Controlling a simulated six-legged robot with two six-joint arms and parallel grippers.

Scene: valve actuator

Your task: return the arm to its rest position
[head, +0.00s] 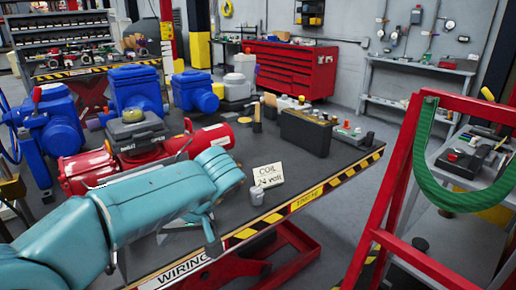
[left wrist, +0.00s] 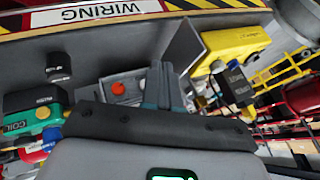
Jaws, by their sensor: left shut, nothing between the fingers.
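My left arm, in teal covers (head: 150,205), comes in from the lower left of the head view and reaches over the front part of the wiring table (head: 235,215). Its end is beside a small grey cylinder and a coil card, without visible contact. In the left wrist view my left gripper (left wrist: 161,85) has its two dark fingers together, with nothing between them. The fingers show in front of a grey box with a red button (left wrist: 118,88). My right gripper is in neither view.
The table carries a COIL 24 volt card (head: 268,176), a grey cylinder (head: 256,196), a black box (head: 306,132) and red cylindrical actuators (head: 85,172). Blue valve units (head: 135,88) stand behind at left.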

